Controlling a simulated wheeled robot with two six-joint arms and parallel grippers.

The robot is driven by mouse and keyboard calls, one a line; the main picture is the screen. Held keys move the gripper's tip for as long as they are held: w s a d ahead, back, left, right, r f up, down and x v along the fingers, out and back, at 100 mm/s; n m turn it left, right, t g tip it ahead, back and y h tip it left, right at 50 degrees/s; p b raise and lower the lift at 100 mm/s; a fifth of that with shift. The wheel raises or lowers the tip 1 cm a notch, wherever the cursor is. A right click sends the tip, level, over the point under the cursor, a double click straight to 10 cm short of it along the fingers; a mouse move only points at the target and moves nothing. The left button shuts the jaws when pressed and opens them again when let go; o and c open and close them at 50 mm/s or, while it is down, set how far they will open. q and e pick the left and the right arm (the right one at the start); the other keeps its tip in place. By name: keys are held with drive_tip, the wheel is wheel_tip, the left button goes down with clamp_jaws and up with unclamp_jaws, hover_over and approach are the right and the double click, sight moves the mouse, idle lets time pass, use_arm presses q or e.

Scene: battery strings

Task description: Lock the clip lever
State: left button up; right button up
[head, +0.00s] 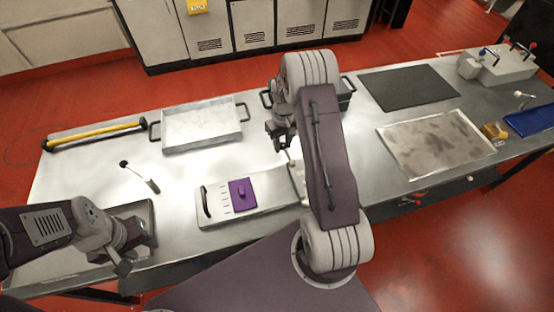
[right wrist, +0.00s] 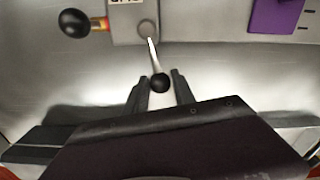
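A clip lever in the right wrist view is a thin metal rod (right wrist: 153,52) with a black ball knob (right wrist: 160,83). It rises from a grey plate (right wrist: 133,22). My right gripper (right wrist: 159,84) is open, with one finger on each side of the knob and a visible gap to each.
A purple block (head: 242,194) sits on the board. A second black knob (right wrist: 74,23) is left of the lever. A metal tray (head: 202,128), yellow bar (head: 97,134), small knobbed lever (head: 140,177), dark mat (head: 406,88) and stained sheet (head: 436,146) lie around.

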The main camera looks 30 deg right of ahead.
sight(282, 143)
drive_tip(key=shift+o, duration=0.9)
wheel_tip(282, 143, up, 7)
drive_tip(key=p, duration=0.6)
drive_tip(key=shift+r, duration=0.15)
drive_tip(key=shift+a, duration=0.1)
